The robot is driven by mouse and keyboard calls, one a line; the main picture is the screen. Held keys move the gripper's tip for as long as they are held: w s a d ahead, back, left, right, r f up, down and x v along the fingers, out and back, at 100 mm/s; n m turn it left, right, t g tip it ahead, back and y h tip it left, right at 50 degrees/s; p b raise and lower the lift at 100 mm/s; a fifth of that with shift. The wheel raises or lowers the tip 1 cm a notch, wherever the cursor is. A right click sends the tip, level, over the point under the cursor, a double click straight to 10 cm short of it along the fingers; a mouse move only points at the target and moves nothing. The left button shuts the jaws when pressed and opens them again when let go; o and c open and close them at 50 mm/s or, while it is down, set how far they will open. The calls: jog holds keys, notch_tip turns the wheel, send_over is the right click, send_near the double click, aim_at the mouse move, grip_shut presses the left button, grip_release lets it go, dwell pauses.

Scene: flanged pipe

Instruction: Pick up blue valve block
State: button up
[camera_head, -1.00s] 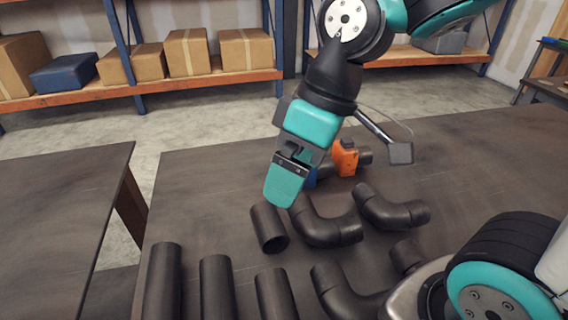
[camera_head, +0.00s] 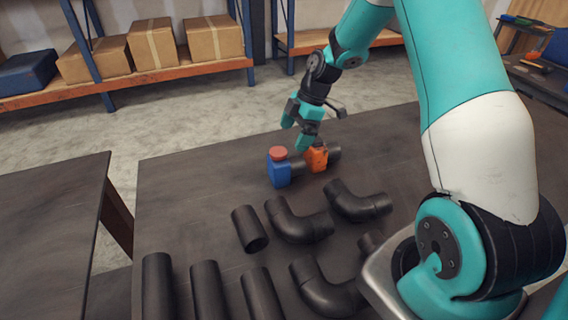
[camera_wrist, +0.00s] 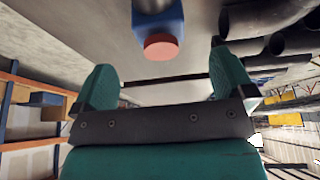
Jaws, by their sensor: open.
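The blue valve block (camera_head: 279,173) stands upright on the dark table with a red round cap on top, at the back of the table. It also shows in the wrist view (camera_wrist: 158,22), at the top middle, ahead of the fingers. My gripper (camera_head: 299,140) is open and empty, above and behind the block, close to an orange valve block (camera_head: 316,157). In the wrist view my gripper (camera_wrist: 162,85) has its two teal fingers spread wide. The orange block stands just right of the blue one, with a dark pipe piece between them.
Dark pipes and elbows lie on the table (camera_head: 190,215) in front, including a short pipe (camera_head: 250,229) and an elbow (camera_head: 297,222). Shelves with boxes (camera_head: 153,43) stand behind. The table's back left area is clear.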

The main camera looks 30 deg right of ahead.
aim_at(283, 157)
jog(key=p+x, duration=0.1)
jog(key=x, duration=0.3)
jog(key=shift+d+p+x, duration=0.15)
jog(key=shift+p+x, duration=0.45)
jog(key=shift+x, duration=0.7)
jog(key=shift+d+p+x, duration=0.1)
jog(key=shift+p+x, duration=0.45)
jog(key=shift+x, duration=0.8)
jog(key=shift+w+f, duration=0.1)
jog(key=c, duration=1.8)
jog(key=shift+c, duration=0.2)
jog(key=shift+w+r, duration=0.1)
jog(key=shift+r, duration=0.1)
